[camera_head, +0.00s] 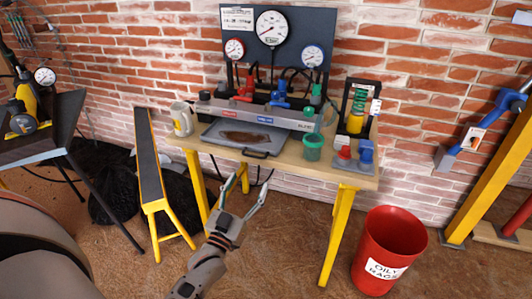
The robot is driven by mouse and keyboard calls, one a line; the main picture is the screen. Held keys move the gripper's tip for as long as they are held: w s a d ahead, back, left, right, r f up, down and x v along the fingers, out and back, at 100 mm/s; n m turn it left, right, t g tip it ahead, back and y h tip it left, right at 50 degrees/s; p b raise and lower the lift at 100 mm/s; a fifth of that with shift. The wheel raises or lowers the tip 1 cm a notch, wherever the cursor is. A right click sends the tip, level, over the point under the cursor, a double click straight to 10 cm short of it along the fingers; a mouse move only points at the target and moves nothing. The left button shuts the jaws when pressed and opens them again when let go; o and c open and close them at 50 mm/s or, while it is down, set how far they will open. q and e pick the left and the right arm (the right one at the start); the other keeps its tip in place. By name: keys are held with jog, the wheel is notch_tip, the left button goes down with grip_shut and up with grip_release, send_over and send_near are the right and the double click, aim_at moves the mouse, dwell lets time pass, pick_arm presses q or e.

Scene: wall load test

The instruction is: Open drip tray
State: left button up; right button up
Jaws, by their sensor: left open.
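The drip tray (221,138) is a shallow grey tray with a dark oily stain, on the wooden bench top (295,154) below the grey bar of the test rig. Its black handle (259,155) is at the front right edge of the tray. The back of the tray lies under the rig, so how far it is pulled out is hard to tell. My left gripper (247,184) is open and empty, in front of the bench and below the handle, with its fingers pointing up toward the bench. It appears apart from the handle. My right gripper is not in view.
The test rig (265,117) carries gauges and coloured valves. A pale jug (181,118) stands left of the tray, a green cup (313,147) right of it. A red bin (388,247) stands right of the bench, a yellow-legged beam (149,160) left. Floor in front is clear.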

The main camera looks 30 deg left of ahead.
aim_at(253, 156)
pick_arm(q)
jog(key=shift+n+t+y, duration=0.5)
jog(key=shift+n+y, duration=0.1)
jog(key=shift+y, duration=0.2)
jog(key=x, duration=0.4)
jog(key=a+b+x, duration=0.1)
jog(key=x, duration=0.4)
jog(key=shift+a+r, duration=0.15)
jog(key=shift+a, duration=0.05)
jog(key=shift+w+a+r, duration=0.1)
jog(key=shift+w, duration=0.2)
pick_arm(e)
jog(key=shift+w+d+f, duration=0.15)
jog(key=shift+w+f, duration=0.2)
